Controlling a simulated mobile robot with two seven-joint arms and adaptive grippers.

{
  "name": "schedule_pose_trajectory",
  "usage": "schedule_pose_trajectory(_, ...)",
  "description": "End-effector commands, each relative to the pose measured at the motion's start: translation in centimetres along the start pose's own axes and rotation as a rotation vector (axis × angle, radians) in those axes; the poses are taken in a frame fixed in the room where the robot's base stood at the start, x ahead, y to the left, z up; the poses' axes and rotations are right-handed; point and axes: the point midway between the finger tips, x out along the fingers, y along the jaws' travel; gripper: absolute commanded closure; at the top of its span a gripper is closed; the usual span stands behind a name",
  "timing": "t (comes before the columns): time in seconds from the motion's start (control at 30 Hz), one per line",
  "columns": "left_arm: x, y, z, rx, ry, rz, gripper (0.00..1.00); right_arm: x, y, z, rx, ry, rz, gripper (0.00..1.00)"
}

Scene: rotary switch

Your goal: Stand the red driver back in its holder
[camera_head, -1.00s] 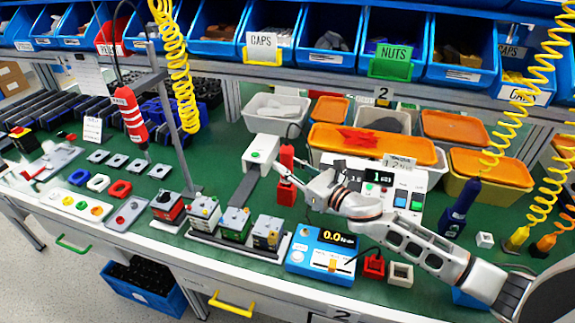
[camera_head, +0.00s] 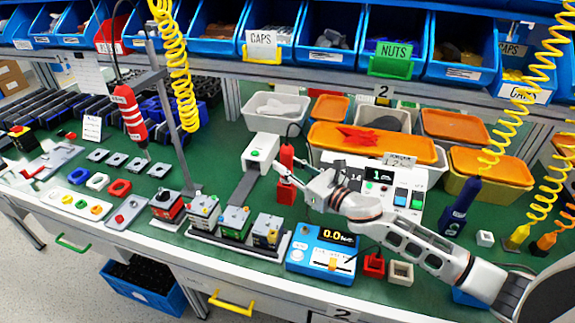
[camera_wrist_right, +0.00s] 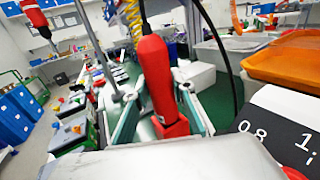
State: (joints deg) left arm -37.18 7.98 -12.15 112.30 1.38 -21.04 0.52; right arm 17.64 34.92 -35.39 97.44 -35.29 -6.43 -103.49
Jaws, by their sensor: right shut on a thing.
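The red driver (camera_head: 287,162) stands upright near the middle of the bench in the head view, beside the white box with the green button. My right gripper (camera_head: 289,175) reaches it from the right and is shut on its body. In the right wrist view the driver (camera_wrist_right: 158,75) fills the space between the two fingers. A wider red block shows at its lower end; I cannot tell whether this is part of the driver or a holder. A small red square holder (camera_head: 374,266) sits right of the blue meter. My left gripper is not in view.
The blue meter (camera_head: 320,255) and a pale square holder (camera_head: 400,273) stand in front of my right arm. A blue driver (camera_head: 459,208) stands at the right. Several switch boxes sit front left. Another red driver (camera_head: 130,112) hangs at the left. Orange-lidded bins stand behind.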

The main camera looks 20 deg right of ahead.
Motion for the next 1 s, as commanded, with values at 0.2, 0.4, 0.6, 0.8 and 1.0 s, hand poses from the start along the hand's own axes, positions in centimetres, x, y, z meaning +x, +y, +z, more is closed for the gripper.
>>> schedule_pose_trajectory(0.2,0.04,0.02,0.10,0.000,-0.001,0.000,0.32,0.04,-0.02,0.12,-0.001,-0.003,0.000,1.00)
schedule_pose_trajectory(0.4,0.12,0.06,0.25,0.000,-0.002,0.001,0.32,0.04,-0.02,-0.10,-0.001,-0.003,0.000,1.00)
schedule_pose_trajectory(0.6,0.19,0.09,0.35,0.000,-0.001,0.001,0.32,0.04,-0.02,-0.31,0.000,-0.003,0.000,1.00)
schedule_pose_trajectory(0.8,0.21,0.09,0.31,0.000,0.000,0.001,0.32,0.04,-0.02,-0.44,0.000,-0.002,0.000,1.00)
schedule_pose_trajectory(1.0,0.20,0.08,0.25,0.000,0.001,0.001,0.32,0.03,-0.01,-0.49,0.000,-0.001,0.000,0.78)
